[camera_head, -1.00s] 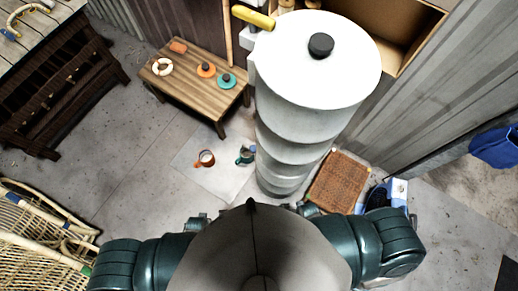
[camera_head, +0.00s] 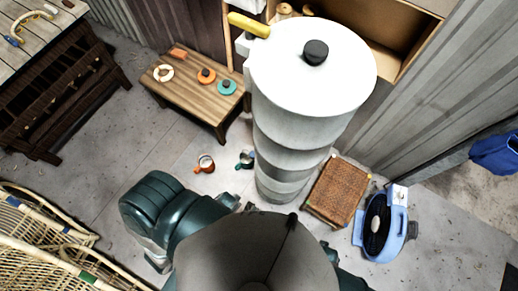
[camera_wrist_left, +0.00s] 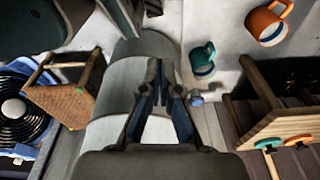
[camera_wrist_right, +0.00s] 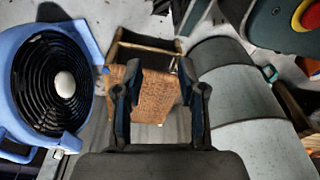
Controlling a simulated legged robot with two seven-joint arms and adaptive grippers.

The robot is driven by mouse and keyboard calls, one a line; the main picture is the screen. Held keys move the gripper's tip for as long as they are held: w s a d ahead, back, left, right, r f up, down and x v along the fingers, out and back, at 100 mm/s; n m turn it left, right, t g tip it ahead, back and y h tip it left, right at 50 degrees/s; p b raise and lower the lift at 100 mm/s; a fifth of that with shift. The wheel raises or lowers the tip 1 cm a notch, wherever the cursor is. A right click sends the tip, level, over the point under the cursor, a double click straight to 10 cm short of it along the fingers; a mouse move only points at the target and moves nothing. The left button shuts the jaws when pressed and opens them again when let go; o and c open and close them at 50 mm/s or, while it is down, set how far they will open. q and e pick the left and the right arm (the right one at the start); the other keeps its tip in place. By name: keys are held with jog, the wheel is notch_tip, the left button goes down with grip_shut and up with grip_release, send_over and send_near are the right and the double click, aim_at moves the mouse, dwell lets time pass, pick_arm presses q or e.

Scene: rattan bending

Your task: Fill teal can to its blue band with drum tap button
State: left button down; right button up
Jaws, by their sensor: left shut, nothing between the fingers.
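The teal can (camera_head: 245,159) stands on a pale floor patch close against the left side of the tall white drum (camera_head: 310,70). In the left wrist view the teal can (camera_wrist_left: 203,59) shows to the right of the drum's wall. A small blue-grey knob (camera_wrist_left: 197,100) sits beside the drum, below the can in that view; I cannot tell surely that it is the tap button. My left gripper (camera_wrist_left: 164,72) is shut and empty, in front of the drum. My right gripper (camera_wrist_right: 160,75) is open and empty.
An orange can (camera_head: 205,163) stands left of the teal can. A woven-topped stool (camera_head: 336,190) and a blue fan (camera_head: 378,225) are right of the drum. A low wooden table (camera_head: 190,88) holds small coloured items. Rattan furniture (camera_head: 45,240) is at lower left.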

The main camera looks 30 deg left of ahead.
jog(key=w+a+r+t+y+b, duration=0.1)
jog(key=w+a+r+t+b, duration=0.15)
jog(key=w, duration=0.35)
jog(key=w+a+r+t+b, duration=0.1)
jog(key=w+t+b, duration=0.15)
jog(key=w, duration=0.25)
jog(key=w+a+r+t+y+b, duration=0.2)
jog(key=w+a+r+t+b, duration=0.2)
jog(key=w+r+t+b, duration=0.5)
pick_arm(q)
jog(key=w+a+f+t+b, duration=0.1)
jog(key=w+a+t+b, duration=0.1)
jog(key=w, duration=0.9)
jog(key=w+a+f+n+t+b, duration=0.1)
jog(key=w+a+t, duration=0.4)
jog(key=w, duration=0.7)
jog(key=shift+w+a+f+h+b, duration=0.3)
jog(key=shift+a+f+b, duration=0.35)
jog(key=shift+a+b, duration=0.3)
pick_arm(e)
notch_tip(320, 180, up, 27)
jog(key=s+t+y, duration=0.1)
jog(key=t+y, duration=0.1)
jog(key=t, duration=0.6)
jog(key=shift+s+d+m+t, duration=0.2)
jog(key=shift+s+m+t, duration=0.1)
jog(key=shift+m, duration=0.1)
pick_arm(q)
jog(key=shift+a+f, duration=0.1)
